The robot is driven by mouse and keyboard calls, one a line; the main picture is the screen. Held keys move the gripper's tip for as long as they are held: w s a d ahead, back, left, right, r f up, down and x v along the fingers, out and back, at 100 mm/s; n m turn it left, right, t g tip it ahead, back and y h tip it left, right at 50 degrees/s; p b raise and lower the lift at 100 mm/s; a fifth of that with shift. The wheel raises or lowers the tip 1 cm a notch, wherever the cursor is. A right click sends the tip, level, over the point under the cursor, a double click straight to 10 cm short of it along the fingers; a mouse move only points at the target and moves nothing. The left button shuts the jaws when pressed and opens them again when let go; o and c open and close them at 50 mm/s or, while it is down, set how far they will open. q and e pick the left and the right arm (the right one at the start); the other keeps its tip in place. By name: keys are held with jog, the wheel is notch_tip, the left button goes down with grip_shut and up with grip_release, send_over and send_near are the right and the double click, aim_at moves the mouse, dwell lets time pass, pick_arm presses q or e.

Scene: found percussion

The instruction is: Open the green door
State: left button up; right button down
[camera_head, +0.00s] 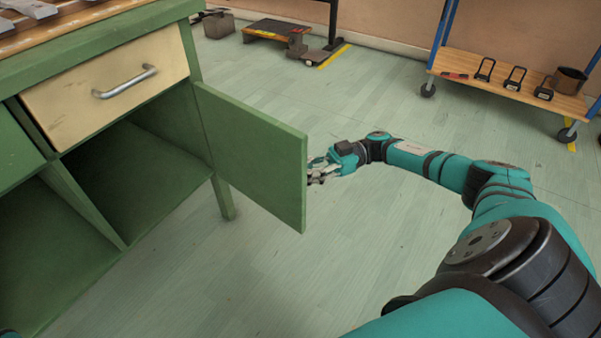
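The green door (252,150) is hinged on the right side of the green cabinet (97,215). It stands swung well out from the opening, and the dark compartment behind it shows empty. My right gripper (318,172) is at the door's free edge, on its far right side. The fingers are partly hidden by the door edge, and whether they grip or only touch it cannot be told. My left gripper is out of the picture.
A cream drawer (108,82) with a metal handle sits above the compartment. A wheeled cart (510,92) with padlock-like items and a brown pot stands at the back right. A low wooden platform (275,32) is at the back. The floor around the door is clear.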

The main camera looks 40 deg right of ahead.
jog(key=shift+d+f, duration=0.1)
jog(key=shift+d, duration=0.25)
jog(key=c, duration=1.4)
grip_release()
jog(key=v, duration=1.2)
jog(key=shift+d, duration=0.1)
